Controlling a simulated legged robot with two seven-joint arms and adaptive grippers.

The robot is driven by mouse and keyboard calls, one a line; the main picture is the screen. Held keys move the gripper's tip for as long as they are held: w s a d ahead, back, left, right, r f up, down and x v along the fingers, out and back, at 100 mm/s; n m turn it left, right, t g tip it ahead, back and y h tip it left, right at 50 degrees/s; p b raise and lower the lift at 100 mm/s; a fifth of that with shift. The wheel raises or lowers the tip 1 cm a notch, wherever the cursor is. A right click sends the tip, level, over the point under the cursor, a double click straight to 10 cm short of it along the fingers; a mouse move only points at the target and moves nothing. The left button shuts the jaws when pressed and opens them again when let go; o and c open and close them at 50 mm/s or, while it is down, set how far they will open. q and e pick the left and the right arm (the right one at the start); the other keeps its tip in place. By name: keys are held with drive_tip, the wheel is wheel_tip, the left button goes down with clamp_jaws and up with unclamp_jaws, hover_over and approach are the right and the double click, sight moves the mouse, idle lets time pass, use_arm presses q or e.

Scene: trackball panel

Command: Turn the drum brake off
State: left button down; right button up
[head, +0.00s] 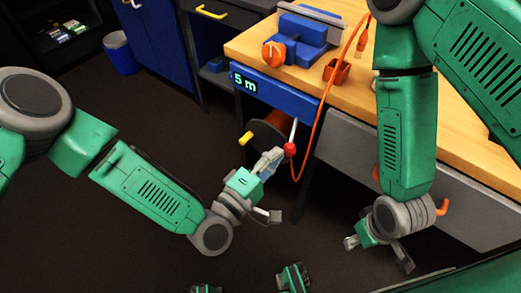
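A brown cable drum (268,135) with a yellow crank knob (245,138) hangs under the workbench's front edge. A pale lever (294,130) with a red ball end (290,149) points down at the drum's right side; I take it to be the drum brake. My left gripper (270,188) is open, its fingers spread. Its upper finger is close to the red ball, just left of and below it; I cannot tell whether they touch. It hides the drum's lower part. My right gripper (378,254) is open and empty, low at the right, away from the drum.
A blue panel reading "5 m" (244,83) is on the bench front. An orange cable (318,115) hangs right of the lever. The wooden bench (345,95) carries a blue vise-like device (300,38) with an orange knob (273,54). Dark floor lies open below.

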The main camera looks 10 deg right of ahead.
use_arm(q)
drive_tip(key=shift+s+d, duration=0.2)
drive_tip(key=shift+d, duration=0.1)
idle(0.4)
drive_tip(key=shift+f, duration=0.1)
